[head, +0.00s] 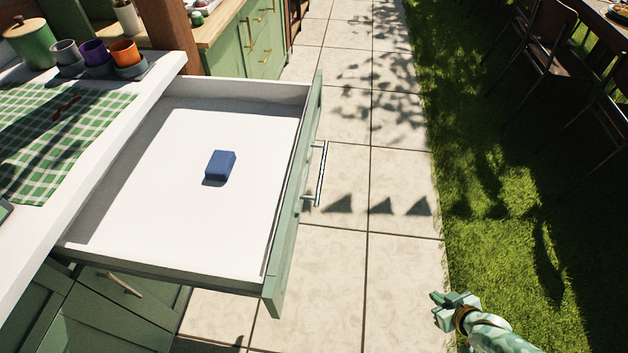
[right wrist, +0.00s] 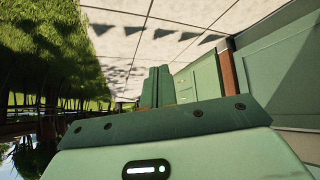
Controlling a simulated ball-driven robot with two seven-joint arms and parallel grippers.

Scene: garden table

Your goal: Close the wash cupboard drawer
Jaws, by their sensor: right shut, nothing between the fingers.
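The wash cupboard drawer (head: 160,205) is pulled far out from under the white counter in the head view. Its green front panel (head: 292,215) faces right and carries a metal bar handle (head: 320,172). A small blue block (head: 220,165) lies on the drawer's white floor. My right gripper (head: 438,305) is at the lower right, shut and empty, well to the right of the drawer front and not touching it. In the right wrist view its fingers (right wrist: 157,85) show close together, with green cupboard fronts (right wrist: 197,80) beyond. My left gripper is not in view.
The white counter (head: 160,68) holds a green checked cloth (head: 95,115), several coloured cups and a green canister (head: 30,43). A wooden post (head: 183,35) stands behind the drawer. Paving (head: 400,190) right of the drawer is clear. Chairs (head: 540,45) stand on the grass farther right.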

